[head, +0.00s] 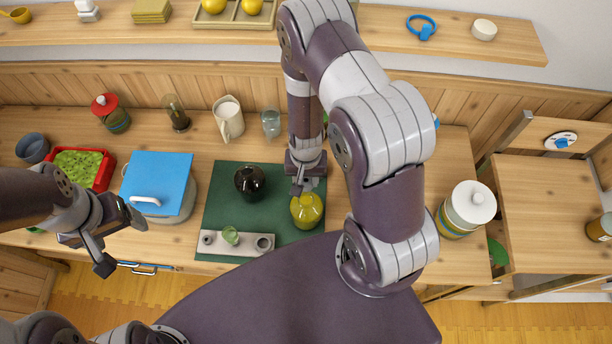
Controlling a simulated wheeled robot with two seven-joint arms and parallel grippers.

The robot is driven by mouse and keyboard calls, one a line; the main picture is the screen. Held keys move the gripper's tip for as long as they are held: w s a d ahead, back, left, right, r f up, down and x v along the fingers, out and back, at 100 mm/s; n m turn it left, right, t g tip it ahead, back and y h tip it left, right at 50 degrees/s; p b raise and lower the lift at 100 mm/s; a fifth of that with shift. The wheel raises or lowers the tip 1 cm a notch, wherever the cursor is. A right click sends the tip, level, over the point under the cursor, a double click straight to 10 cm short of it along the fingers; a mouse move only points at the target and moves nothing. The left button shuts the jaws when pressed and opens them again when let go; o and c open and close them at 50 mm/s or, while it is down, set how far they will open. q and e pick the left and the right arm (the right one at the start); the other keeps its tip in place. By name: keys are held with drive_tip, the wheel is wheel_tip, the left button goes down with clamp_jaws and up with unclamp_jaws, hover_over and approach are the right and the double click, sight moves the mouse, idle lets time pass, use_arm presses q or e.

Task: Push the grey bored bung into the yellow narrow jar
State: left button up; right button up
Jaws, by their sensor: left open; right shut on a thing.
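The yellow narrow jar (307,210) stands on the right part of the dark green mat (222,190). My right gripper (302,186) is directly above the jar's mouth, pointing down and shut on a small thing. That thing appears to be the grey bored bung, almost wholly hidden by the fingers. I cannot tell whether it touches the jar's mouth. My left gripper (122,243) is open and empty at the counter's front edge, left of the mat.
A grey rack (246,249) with a green piece (230,235) lies at the mat's front. A round black jar (250,181) stands left of the yellow jar. A blue-lidded pot (157,180) is near my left gripper. A white-lidded jar (470,206) stands right.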

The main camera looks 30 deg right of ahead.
sight(306, 190)
drive_tip(key=shift+s+a+f+b, duration=0.1)
drive_tip(key=shift+s+f+b, duration=0.2)
drive_tip(key=shift+f+b, duration=0.5)
drive_tip(key=f+b, duration=0.2)
drive_tip(key=shift+w+f, duration=0.2)
drive_tip(key=shift+f, duration=0.1)
drive_tip(key=shift+s+f+b, duration=0.15)
drive_tip(key=shift+f+b, duration=0.7)
drive_tip(key=shift+b, duration=0.05)
drive_tip(key=shift+r, duration=0.1)
drive_tip(key=shift+f+b, duration=1.1)
drive_tip(key=shift+f, duration=0.25)
drive_tip(key=o, duration=1.6)
drive_tip(key=shift+o, duration=0.2)
